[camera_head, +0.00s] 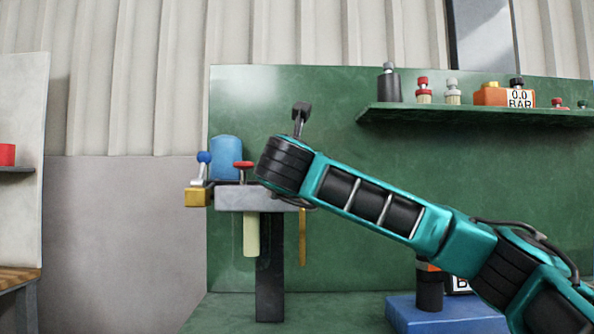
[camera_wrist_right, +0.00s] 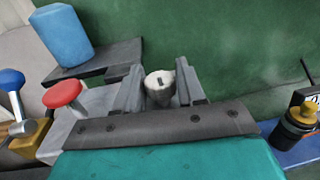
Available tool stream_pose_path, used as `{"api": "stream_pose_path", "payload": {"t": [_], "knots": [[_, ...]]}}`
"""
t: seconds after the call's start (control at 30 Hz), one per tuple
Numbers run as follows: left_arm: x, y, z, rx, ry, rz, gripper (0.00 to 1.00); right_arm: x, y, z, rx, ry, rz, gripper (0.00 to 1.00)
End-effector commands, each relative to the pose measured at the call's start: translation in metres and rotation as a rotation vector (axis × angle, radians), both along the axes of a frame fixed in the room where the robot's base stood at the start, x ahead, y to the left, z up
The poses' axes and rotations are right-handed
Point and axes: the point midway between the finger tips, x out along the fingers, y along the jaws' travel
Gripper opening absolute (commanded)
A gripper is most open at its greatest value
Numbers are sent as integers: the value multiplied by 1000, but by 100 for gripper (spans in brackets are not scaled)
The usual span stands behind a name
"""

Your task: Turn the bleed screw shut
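The pale round screw (camera_wrist_right: 160,86) has a dark slot in its top. It stands upright in the right wrist view and looks like the bleed screw. My right gripper (camera_wrist_right: 160,75) has its two grey fingers apart, one on each side of this screw. I cannot tell whether either finger touches it. In the head view my right arm (camera_head: 370,205) comes in from the right and ends over the right part of the grey block (camera_head: 236,198). The arm hides the screw and the fingers there. My left gripper is not in view.
A red knob (camera_head: 243,165), a blue-topped lever (camera_head: 203,158) and a blue cylinder (camera_head: 226,155) stand close left of my gripper. A shelf (camera_head: 470,115) with several fittings is at upper right. A blue block (camera_head: 445,315) sits below my arm.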

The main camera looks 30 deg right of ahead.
Motion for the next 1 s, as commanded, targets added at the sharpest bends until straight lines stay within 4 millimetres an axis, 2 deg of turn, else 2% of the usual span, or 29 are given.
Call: {"api": "stream_pose_path", "payload": {"t": [0.03, 0.17, 0.4, 0.53, 0.67, 1.0], "knots": [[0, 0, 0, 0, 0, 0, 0, 0, 0, -1, -1, 1, 0, 44], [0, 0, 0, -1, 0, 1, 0, 0, 0, 0, -1, -2, 1, 55], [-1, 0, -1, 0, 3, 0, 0, -1, 1, 2, -1, -5, 2, 55], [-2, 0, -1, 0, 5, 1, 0, -9, 6, 2, -1, -6, 4, 55], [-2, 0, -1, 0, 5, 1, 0, -28, 19, 2, -3, -6, 6, 55], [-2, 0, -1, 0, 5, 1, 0, -90, 57, 2, -2, -6, 6, 55]]}}
